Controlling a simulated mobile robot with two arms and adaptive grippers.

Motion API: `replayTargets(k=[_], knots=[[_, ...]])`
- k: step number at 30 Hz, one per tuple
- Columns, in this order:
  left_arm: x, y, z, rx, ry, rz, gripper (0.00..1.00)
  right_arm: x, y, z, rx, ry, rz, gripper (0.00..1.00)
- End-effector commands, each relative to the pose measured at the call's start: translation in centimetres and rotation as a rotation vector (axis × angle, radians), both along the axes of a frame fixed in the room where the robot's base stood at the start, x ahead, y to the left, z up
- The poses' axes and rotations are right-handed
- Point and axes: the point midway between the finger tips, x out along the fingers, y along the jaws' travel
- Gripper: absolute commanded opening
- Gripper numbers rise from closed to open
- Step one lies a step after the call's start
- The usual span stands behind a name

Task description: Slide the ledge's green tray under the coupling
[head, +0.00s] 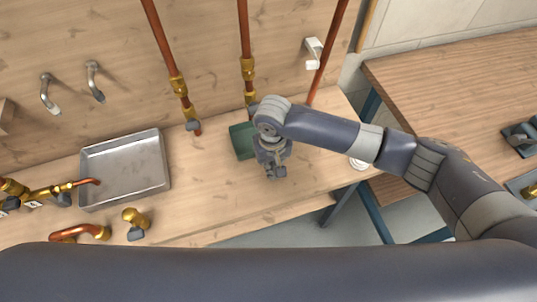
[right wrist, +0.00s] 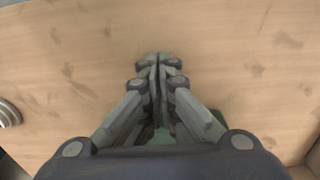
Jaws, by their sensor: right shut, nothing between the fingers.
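The green tray (head: 241,141) lies on the wooden ledge (head: 210,185), close to the back wall and mostly hidden behind my right wrist. A copper pipe (head: 244,30) comes down the wall above it, with a brass coupling (head: 248,68) and another brass fitting lower down. My right gripper (head: 276,173) points down at the ledge, just right of and in front of the tray's visible part. In the right wrist view its fingers (right wrist: 157,68) are shut together and empty, with a patch of green (right wrist: 161,136) behind them. My left gripper is not in view.
A metal pan (head: 125,172) stands on the ledge to the left. A brass valve (head: 136,217) and a copper elbow (head: 80,233) lie near the front. A white round thing (head: 358,163) sits at the right end. A wooden table (head: 450,90) stands right of the ledge.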

Motion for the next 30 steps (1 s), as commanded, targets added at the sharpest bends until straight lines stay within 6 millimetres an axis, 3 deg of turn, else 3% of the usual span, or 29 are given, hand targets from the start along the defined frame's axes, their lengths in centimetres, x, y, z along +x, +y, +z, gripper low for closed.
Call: replayTargets(k=[1, 9, 30], knots=[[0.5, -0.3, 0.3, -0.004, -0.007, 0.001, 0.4, -0.1, 0.0, -1.1, -0.003, 0.002, -0.001, 0.0], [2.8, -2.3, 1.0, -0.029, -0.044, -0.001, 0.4, 2.9, 0.9, -0.9, 0.0, -0.001, 0.0, 0.0], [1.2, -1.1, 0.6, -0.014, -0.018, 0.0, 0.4, 4.8, 1.5, -1.0, 0.002, -0.004, -0.001, 0.0]])
